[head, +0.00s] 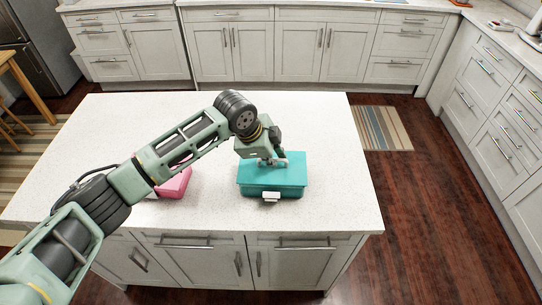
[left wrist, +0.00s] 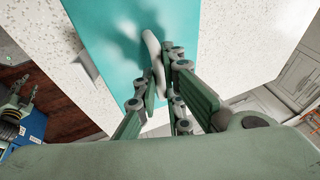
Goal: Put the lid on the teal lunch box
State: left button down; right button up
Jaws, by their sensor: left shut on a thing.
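The teal lunch box (head: 258,192) stands on the white island top in the head view, with a white latch on its front. A flat teal lid (head: 250,174) lies over its top, roughly lined up with it. Whether the lid is fully seated cannot be told. The lid's teal face fills much of the left wrist view (left wrist: 110,35), with a pale curved handle (left wrist: 153,50). My left gripper (head: 275,161) is over the lid, its fingers closed on the handle. What seems to be my right gripper (left wrist: 25,95) shows small at the left wrist view's edge, jaws unclear.
A pink box (head: 176,184) stands left of the teal one, partly hidden by my left arm. The island top (head: 325,140) is clear to the right and behind. Its right edge is fairly near the teal box. White cabinets (head: 300,50) stand beyond the floor.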

pick_arm(q)
jog(key=shift+f, duration=0.7)
jog(key=c, duration=1.8)
grip_release()
jog(key=shift+r, duration=0.1)
jog(key=v, duration=1.2)
